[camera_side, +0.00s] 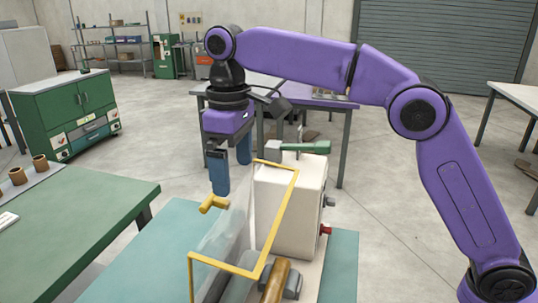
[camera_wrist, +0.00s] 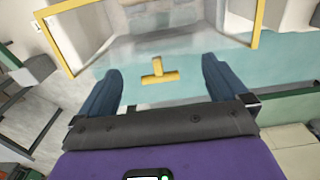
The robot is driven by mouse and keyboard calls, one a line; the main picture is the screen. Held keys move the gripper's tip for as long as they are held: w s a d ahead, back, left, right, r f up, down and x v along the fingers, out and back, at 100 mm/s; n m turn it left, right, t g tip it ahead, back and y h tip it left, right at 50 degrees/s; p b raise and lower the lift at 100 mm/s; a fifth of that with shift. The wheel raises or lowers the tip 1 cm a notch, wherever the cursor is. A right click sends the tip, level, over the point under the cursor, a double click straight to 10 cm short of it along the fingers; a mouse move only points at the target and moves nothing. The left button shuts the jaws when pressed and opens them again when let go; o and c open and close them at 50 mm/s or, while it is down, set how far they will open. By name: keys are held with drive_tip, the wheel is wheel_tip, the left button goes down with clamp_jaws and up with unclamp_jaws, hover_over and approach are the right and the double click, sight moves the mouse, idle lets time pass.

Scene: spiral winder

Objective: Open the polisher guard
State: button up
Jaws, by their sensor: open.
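The polisher guard (camera_side: 243,268) is a clear panel in a yellow frame on the front of a cream machine (camera_side: 285,210). A yellow T-shaped handle (camera_side: 213,203) sticks out from the guard's left side. My gripper (camera_side: 230,178) is open and empty, with blue fingers pointing down, above and slightly behind the handle in the side view. In the wrist view the yellow handle (camera_wrist: 158,73) shows between and beyond the two fingers of my gripper (camera_wrist: 160,78), apart from both. The yellow frame (camera_wrist: 255,25) crosses the top of that view. The guard looks shut over the machine's front.
The machine stands on a teal bench (camera_side: 342,265). A green table (camera_side: 75,215) with brown cups stands at the left, with a floor gap between.

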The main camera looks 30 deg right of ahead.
drive_tip(key=s+d+r, duration=0.3)
drive_tip(key=s+d, duration=0.1)
drive_tip(key=s, duration=0.1)
drive_tip(key=shift+s, duration=0.25)
drive_tip(key=t+y, duration=0.3)
approach(210, 196)
drive_tip(key=x, duration=0.8)
drive_tip(key=shift+f, duration=0.15)
idle(0.3)
drive_tip(key=c, duration=1.5)
drive_tip(key=shift+w+a+f, duration=0.2)
drive_tip(key=shift+w+a, duration=1.15)
drive_tip(key=shift+a, duration=0.05)
